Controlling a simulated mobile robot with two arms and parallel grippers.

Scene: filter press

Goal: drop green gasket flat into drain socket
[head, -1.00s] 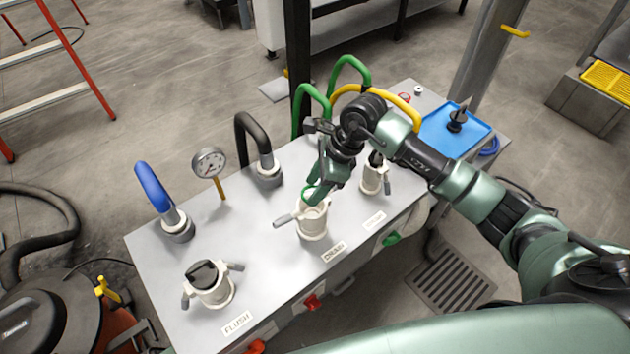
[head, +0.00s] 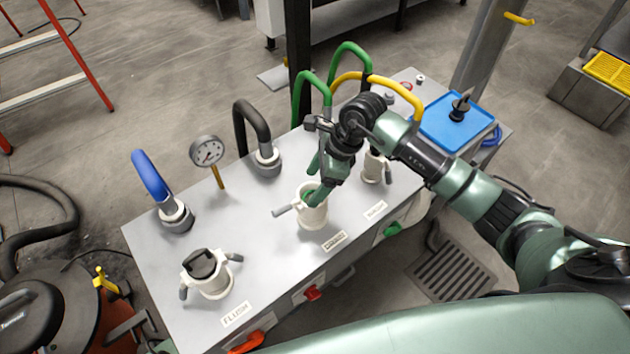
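The drain socket (head: 312,215) is a cream cup with a side handle, standing upright in the middle of the grey bench behind its label. The green gasket (head: 307,195) shows as a green ring inside the socket's mouth; my finger hides its right part, so I cannot tell if it lies fully flat. My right gripper (head: 318,181) is over the socket, with one fingertip at the mouth and the other behind it. Its fingers are spread apart. My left gripper is not in view.
A capped flush socket (head: 211,274) stands at the left front and another socket (head: 374,168) to the right. Behind are a gauge (head: 207,151), a black hose (head: 252,125), a blue hose (head: 152,180) and green hoses (head: 312,88). A blue tray (head: 440,127) is at the far right.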

